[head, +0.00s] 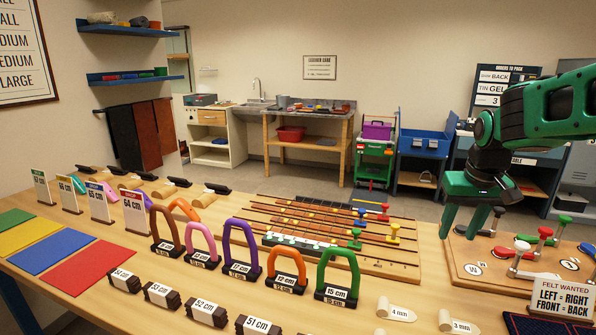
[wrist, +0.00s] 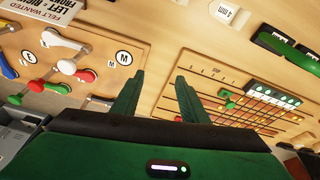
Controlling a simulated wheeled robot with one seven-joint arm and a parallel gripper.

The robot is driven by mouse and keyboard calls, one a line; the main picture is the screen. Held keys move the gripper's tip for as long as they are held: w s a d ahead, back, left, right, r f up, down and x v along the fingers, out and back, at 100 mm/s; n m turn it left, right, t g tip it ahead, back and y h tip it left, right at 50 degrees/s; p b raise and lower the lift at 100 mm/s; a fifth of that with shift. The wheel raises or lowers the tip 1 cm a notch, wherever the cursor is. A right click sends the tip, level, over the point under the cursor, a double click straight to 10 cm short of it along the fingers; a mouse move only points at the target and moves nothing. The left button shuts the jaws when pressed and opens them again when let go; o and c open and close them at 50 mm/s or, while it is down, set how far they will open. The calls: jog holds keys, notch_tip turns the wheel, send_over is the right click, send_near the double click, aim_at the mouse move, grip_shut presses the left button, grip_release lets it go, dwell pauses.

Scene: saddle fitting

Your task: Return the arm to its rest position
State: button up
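My gripper (head: 474,218) is green with a dark wrist. It hangs from my green and black arm at the right of the head view, above the table and pointing down. In the wrist view its two green fingers (wrist: 156,97) stand apart with nothing between them. It is over the gap between the wooden board with coloured knobs (head: 487,264) and the slotted rack board (head: 406,262). It touches nothing that I can see.
Coloured arches (head: 338,262) with cm labels stand mid-table. Dark labelled blocks (head: 206,308) line the front edge. Upright cards (head: 135,213) and coloured felt sheets (head: 94,283) are at left. A felt sign (head: 563,297) stands at right. A green trolley (head: 374,150) is behind.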

jog(key=s+d+f+m+g, duration=0.1)
jog(key=s+f+m, duration=0.1)
jog(key=s, duration=1.2)
jog(key=s+d+f+m+g, duration=0.2)
jog(key=s+f, duration=0.3)
jog(key=s, duration=0.9)
jog(key=shift+s+d+f+m+y, duration=0.2)
jog(key=shift+f+m+y, duration=0.1)
jog(key=shift+y, duration=0.1)
jog(key=shift+a, duration=0.1)
jog(key=shift+w+f, duration=0.2)
jog(key=shift+w, duration=0.4)
